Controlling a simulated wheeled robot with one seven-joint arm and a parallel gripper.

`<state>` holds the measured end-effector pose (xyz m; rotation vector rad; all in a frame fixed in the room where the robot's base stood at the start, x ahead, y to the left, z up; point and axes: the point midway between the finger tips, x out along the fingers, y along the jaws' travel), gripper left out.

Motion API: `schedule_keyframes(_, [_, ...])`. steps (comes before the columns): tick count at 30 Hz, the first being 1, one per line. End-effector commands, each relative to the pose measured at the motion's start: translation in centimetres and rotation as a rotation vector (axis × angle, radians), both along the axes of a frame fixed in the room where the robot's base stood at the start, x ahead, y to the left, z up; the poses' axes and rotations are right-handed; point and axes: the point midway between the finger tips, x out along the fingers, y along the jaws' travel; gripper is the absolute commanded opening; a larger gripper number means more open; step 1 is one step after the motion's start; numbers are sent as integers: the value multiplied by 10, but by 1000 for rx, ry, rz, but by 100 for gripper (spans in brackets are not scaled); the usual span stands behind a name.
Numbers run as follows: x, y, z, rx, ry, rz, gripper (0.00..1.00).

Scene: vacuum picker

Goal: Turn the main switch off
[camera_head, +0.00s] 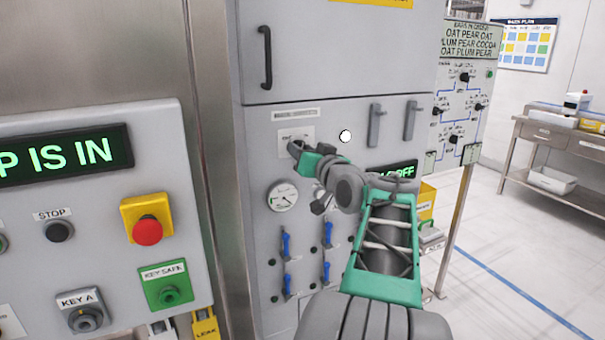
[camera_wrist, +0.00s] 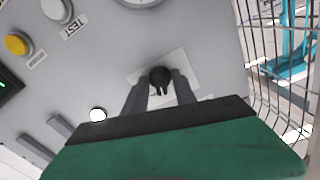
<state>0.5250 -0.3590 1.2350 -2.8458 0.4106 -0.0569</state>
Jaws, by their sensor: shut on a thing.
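The main switch is a dark round knob (camera_wrist: 160,73) on a pale plate (camera_wrist: 189,64) on the grey cabinet front. In the wrist view my gripper (camera_wrist: 159,84) has a finger on each side of the knob and is shut on it. In the head view my gripper (camera_head: 299,149) reaches the cabinet just below the small label on the switch plate (camera_head: 296,133). There the gripper hides the knob. The angle of the knob's pointer is hard to read.
A white round lamp (camera_head: 345,136) and two grey levers (camera_head: 376,125) sit right of the switch. A gauge (camera_head: 283,196) and several blue-handled valves (camera_head: 286,245) are below. A control panel with a red emergency button (camera_head: 147,230) stands at left. Wire mesh (camera_wrist: 268,60) is close in the wrist view.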

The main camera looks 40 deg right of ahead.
Motion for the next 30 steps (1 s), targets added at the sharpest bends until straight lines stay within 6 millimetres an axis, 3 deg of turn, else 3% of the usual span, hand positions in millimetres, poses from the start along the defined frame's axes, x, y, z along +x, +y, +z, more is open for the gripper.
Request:
schedule_keyframes(1, [0,0,-11,-43,12,0,0])
schedule_keyframes(30, [0,-1,-5,-874,259,1,0])
